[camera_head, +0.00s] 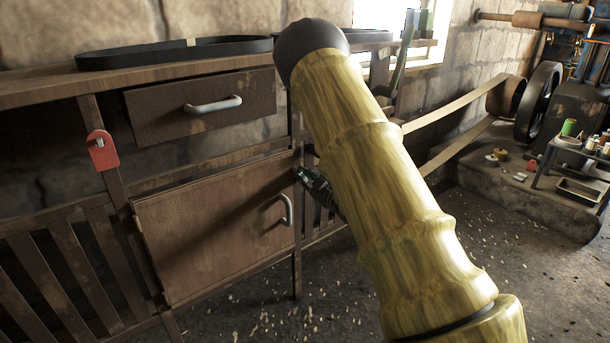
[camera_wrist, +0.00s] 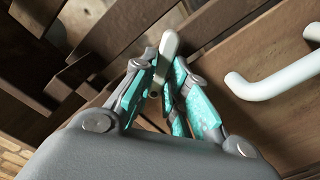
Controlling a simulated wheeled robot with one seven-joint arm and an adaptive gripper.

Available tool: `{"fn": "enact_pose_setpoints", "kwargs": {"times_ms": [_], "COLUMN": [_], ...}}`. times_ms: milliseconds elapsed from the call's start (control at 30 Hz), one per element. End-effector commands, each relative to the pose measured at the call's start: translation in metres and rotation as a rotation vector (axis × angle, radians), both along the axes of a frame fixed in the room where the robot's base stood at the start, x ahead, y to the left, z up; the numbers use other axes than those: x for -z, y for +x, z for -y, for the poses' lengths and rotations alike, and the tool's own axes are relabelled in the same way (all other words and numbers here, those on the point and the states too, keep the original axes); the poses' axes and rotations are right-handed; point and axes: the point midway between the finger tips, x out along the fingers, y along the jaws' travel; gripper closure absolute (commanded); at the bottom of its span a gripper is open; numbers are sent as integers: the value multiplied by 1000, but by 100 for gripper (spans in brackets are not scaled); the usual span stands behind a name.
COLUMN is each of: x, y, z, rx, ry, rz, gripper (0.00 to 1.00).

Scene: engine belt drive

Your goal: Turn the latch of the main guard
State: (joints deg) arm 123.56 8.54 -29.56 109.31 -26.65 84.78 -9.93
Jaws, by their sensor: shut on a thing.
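The latch (camera_wrist: 169,44) is a small pale beige lever in the wrist view, in front of brown boards. My gripper (camera_wrist: 163,78) has teal and grey fingers on both sides of the lever and is shut on it. The lever's upper end sticks out past the fingertips; its lower part is partly hidden between them. In the head view my gripper (camera_head: 303,176) is at the right edge of a brown cabinet door (camera_head: 215,235). The latch cannot be made out there. Which panel is the main guard cannot be told for sure.
The door's pale bar handle (camera_head: 287,209) is close to my gripper, and a pale handle shows at right in the wrist view (camera_wrist: 270,85). A drawer (camera_head: 170,108) is above. A red plate (camera_head: 101,150) is on the left post. A black belt (camera_head: 170,52) lies on the bench.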

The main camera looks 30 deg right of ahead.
Motion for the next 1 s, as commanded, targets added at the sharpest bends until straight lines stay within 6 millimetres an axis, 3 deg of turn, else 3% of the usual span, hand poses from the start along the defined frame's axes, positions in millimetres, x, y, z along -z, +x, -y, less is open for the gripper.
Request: {"fn": "enact_pose_setpoints", "kwargs": {"times_ms": [600, 1000], "x": [4, 7], "y": [-1, -1], "z": [-3, -4], "rx": [-2, -2], "ry": [-580, -861], "rz": [43, 65], "gripper": [100, 100]}}
